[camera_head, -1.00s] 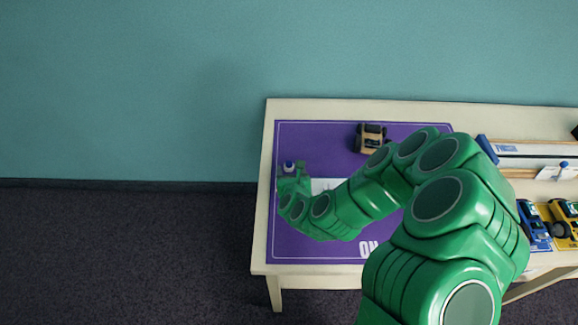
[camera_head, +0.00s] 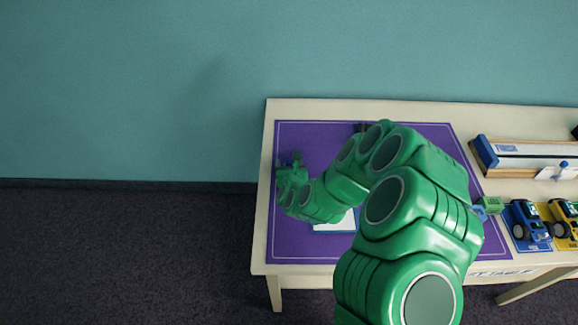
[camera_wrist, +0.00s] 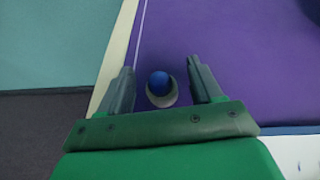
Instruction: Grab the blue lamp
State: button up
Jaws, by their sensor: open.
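The blue lamp (camera_wrist: 160,84) shows in the wrist view as a round blue top on a pale grey cup-like base. It lies between the two fingers of my gripper (camera_wrist: 162,72), with gaps on both sides. My gripper is open. In the head view my gripper (camera_head: 290,164) is over the left end of the purple mat (camera_head: 300,135). There the lamp is mostly hidden behind the gripper.
A white-and-blue card (camera_head: 335,226) lies on the mat beneath my arm. To the right are a green block (camera_head: 491,205), a blue toy truck (camera_head: 524,220), a yellow one (camera_head: 567,218) and a long wooden-edged track (camera_head: 530,150). The table's left edge (camera_head: 262,190) is close to my gripper.

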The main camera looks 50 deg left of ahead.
aim_at(289, 162)
jog(key=c, duration=1.1)
jog(key=shift+o, duration=0.2)
jog(key=shift+r, duration=5)
